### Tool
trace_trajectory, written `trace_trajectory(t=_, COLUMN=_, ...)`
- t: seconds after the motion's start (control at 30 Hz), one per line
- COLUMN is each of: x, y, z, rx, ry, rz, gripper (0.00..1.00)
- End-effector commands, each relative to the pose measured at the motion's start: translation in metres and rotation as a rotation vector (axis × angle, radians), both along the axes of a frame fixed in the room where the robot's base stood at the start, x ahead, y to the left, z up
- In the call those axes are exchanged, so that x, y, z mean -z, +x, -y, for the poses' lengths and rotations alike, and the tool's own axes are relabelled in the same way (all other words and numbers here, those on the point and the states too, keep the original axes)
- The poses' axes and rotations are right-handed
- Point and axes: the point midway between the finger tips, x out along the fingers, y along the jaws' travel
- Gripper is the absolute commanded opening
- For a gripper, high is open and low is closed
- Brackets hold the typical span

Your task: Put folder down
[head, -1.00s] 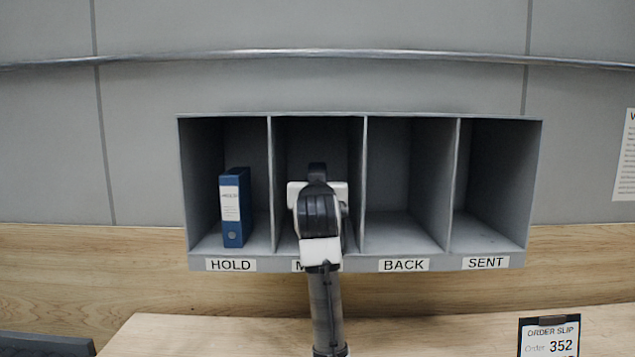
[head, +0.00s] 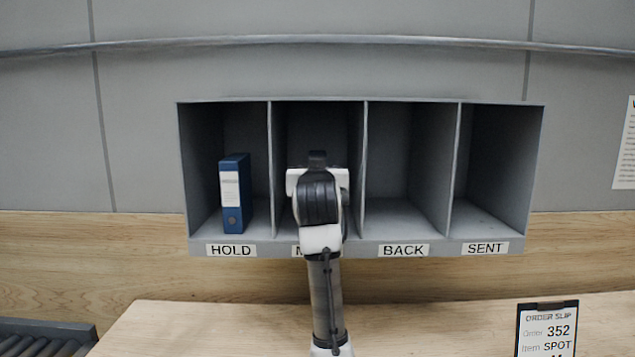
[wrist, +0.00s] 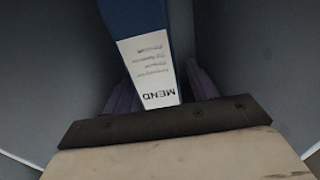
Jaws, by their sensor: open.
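A blue folder (wrist: 135,15) with a white spine label reading MEND stands in front of my gripper in the wrist view. My gripper (wrist: 163,92) is open, with one finger on each side of the folder's spine; I cannot tell whether either finger touches it. In the head view my gripper (head: 317,175) is at the second compartment from the left, whose label begins with M. My arm hides the rest of that label, and the folder there cannot be made out. Dark compartment walls flank the folder in the wrist view.
The grey shelf (head: 350,249) has HOLD, BACK and SENT compartments besides. Another blue folder (head: 235,195) stands upright in HOLD. BACK and SENT look empty. An order slip (head: 547,330) stands at the lower right. A roller conveyor (head: 45,340) is at the lower left.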

Motion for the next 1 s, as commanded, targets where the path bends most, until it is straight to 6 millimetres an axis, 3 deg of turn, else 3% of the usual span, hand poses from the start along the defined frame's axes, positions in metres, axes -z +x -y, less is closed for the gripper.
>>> trace_trajectory(t=0.3, x=0.003, y=-0.069, z=0.000, rx=0.000, ry=0.000, rz=0.005, gripper=0.58)
trace_trajectory(t=0.5, x=0.002, y=-0.098, z=0.000, rx=0.000, ry=0.000, rz=0.004, gripper=0.58)
trace_trajectory(t=1.0, x=0.001, y=-0.107, z=0.000, rx=0.000, ry=0.000, rz=0.000, gripper=0.58)
